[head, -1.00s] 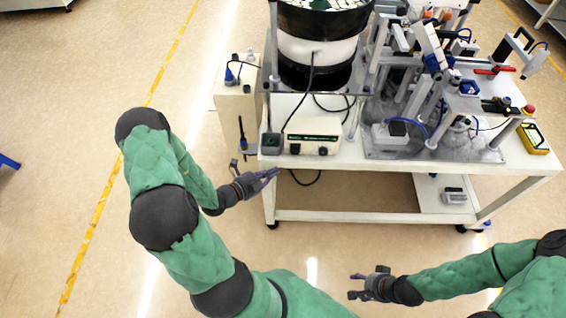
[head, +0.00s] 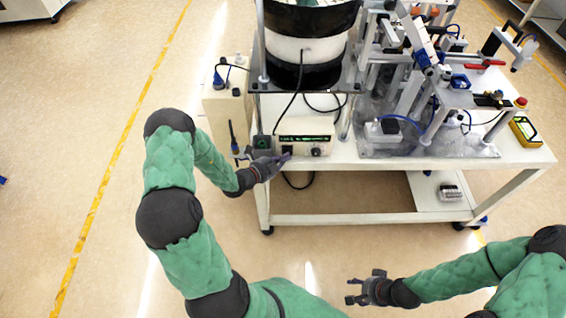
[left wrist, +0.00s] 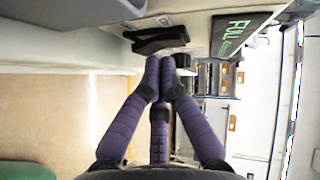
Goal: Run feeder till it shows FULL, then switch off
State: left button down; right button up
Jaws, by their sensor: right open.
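The feeder's control box (head: 322,151) sits at the cart's front left edge. Its display (head: 305,137) is lit green, and in the left wrist view the display (left wrist: 237,35) reads FULL. A black rocker switch (left wrist: 160,39) is on the same panel, left of the display. My left gripper (head: 284,158) is at the box's front; its purple fingers (left wrist: 162,68) are together, empty, with tips right by the switch. I cannot tell whether they touch it. The bowl feeder (head: 305,50) stands behind the box, its top cut off. My right gripper (head: 350,291) is open and empty, low in front of the cart.
The white cart (head: 400,157) carries an assembly fixture (head: 430,100) on the right and a yellow meter (head: 525,131) at its right end. A pale cabinet (head: 226,110) stands left of the feeder. A cable hangs below the front edge. Floor in front is clear.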

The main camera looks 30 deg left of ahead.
dwell(0.3)
pick_arm(q)
jog(key=s+a+r+m+t+b, duration=0.1)
jog(key=s+a, duration=0.2)
jog(key=s, duration=0.8)
jog(key=shift+a, duration=0.2)
jog(key=shift+w, duration=0.1)
dwell(0.5)
